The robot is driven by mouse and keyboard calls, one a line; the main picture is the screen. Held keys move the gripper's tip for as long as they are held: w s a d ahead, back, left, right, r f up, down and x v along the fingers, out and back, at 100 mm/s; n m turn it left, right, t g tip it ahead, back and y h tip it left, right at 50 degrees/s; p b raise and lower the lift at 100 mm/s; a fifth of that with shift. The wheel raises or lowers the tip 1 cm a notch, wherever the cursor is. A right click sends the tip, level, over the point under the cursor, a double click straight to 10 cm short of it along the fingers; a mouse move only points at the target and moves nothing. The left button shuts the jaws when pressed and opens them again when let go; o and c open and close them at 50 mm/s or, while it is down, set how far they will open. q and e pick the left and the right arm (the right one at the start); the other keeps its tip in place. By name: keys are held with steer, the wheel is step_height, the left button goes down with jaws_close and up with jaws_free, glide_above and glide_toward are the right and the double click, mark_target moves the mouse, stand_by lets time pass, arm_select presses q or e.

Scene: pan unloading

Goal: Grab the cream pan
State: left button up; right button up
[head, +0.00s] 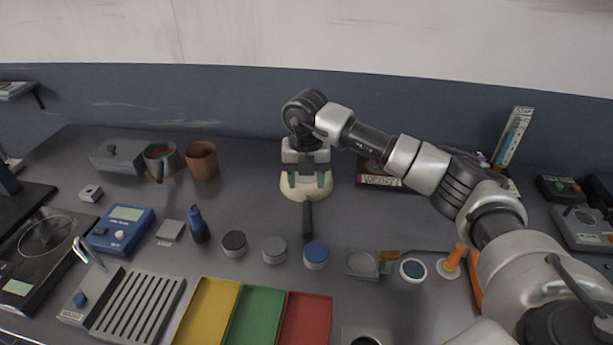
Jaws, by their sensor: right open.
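The cream pan (291,195) lies on the dark bench at the middle of the head view. Its dark handle (307,219) points towards me. My right gripper (307,183) is over the pan and points down, its two green-tipped fingers apart. The gripper hides the middle of the pan, so I cannot tell whether anything lies in it or whether the fingertips touch it. My left gripper is not in view.
Several round jars, including a blue-lidded one (316,254), stand in front of the pan. Yellow (208,308), green (256,314) and red (306,318) trays lie nearer. A brown cup (202,160) stands at left. Bench beside the pan is clear.

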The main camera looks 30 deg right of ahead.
mark_target(307, 200)
steer(key=shift+f, duration=0.75)
step_height(307, 200, down, 4)
steer(key=shift+s+d+f+p, duration=0.1)
steer(key=shift+f+p, duration=0.1)
steer(key=shift+p, duration=0.6)
steer(key=shift+f, duration=0.45)
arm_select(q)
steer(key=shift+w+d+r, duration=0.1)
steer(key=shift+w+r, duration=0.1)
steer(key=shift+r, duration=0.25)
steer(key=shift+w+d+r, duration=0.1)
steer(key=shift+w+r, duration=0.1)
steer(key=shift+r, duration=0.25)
arm_select(e)
jaws_close()
steer(key=shift+r, duration=0.1)
